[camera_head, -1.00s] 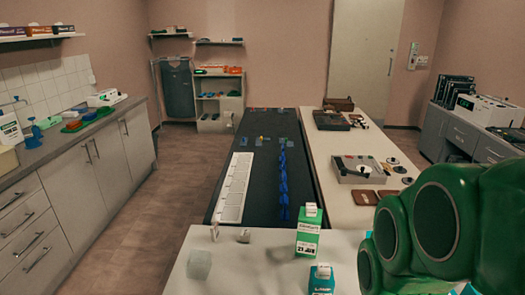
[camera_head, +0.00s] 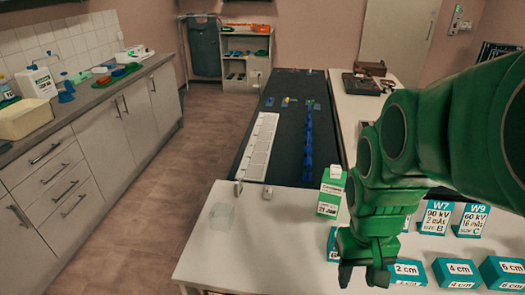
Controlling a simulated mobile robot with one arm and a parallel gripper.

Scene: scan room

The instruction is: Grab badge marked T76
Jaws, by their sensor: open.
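I cannot make out a badge marked T76 in the camera_head view; no lettering is legible on the small things on the dark table (camera_head: 283,140). A row of small blue objects (camera_head: 308,140) runs along its right side, and a long white strip with divisions (camera_head: 259,146) lies along its left. A few small blue and yellow items (camera_head: 287,101) lie near its far end. My gripper (camera_head: 362,272) points down over the near white table, beside the teal blocks, with its jaws apart and nothing visible between them. My green arm hides part of the right side.
The near white table (camera_head: 262,235) carries a green and white carton (camera_head: 331,192), a clear box (camera_head: 221,214), teal blocks marked in cm (camera_head: 459,272) and teal signs (camera_head: 436,217). Cabinets (camera_head: 95,160) line the left wall. The floor (camera_head: 190,165) between is clear.

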